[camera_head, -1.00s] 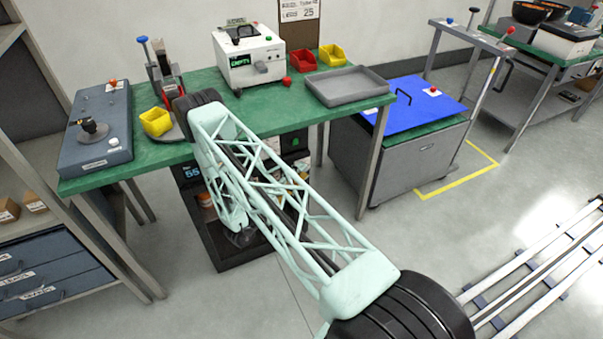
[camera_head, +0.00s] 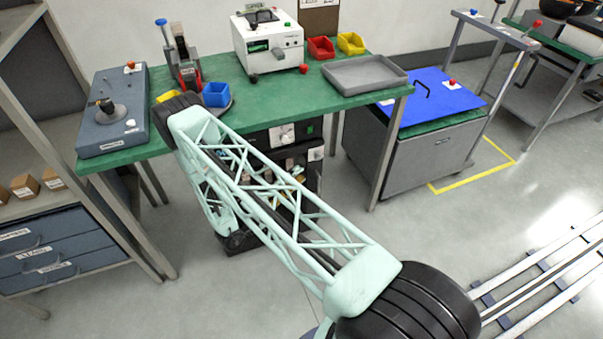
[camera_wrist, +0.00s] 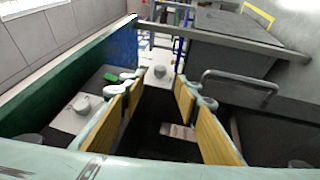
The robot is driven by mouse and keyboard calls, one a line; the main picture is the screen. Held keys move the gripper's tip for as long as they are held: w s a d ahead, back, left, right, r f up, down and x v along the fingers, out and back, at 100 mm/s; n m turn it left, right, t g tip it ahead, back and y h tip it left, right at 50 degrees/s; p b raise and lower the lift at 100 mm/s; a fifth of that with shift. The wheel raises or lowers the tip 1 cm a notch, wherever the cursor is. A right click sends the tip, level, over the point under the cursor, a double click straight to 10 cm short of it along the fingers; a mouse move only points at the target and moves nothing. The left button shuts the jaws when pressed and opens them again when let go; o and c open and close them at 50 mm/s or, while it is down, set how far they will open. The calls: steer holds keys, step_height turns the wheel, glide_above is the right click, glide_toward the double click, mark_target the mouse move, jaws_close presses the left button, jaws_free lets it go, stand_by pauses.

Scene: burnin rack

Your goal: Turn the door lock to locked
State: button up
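My gripper (camera_wrist: 157,110) is open and empty in the wrist view, with yellow pads on its fingers. Ahead between the fingers is a white panel with a round grey knob (camera_wrist: 160,72), apart from them. A second round knob (camera_wrist: 83,104) sits on a white panel at left, near a green button (camera_wrist: 110,76). I cannot tell which knob is the door lock, or its setting. In the head view, a dark rack (camera_head: 250,145) stands under the green bench, with a white knob panel (camera_head: 283,133) at its top. My arm hides part of the rack and the gripper.
A bar handle (camera_wrist: 240,84) is close to the fingers' right. The green bench (camera_head: 325,98) is above the rack and carries a white tester (camera_head: 268,45) and a grey tray (camera_head: 363,75). A grey cart with a blue top (camera_head: 425,98) stands right.

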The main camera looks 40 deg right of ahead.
steer(key=shift+v, duration=0.75)
steer(key=shift+d+r, duration=0.1)
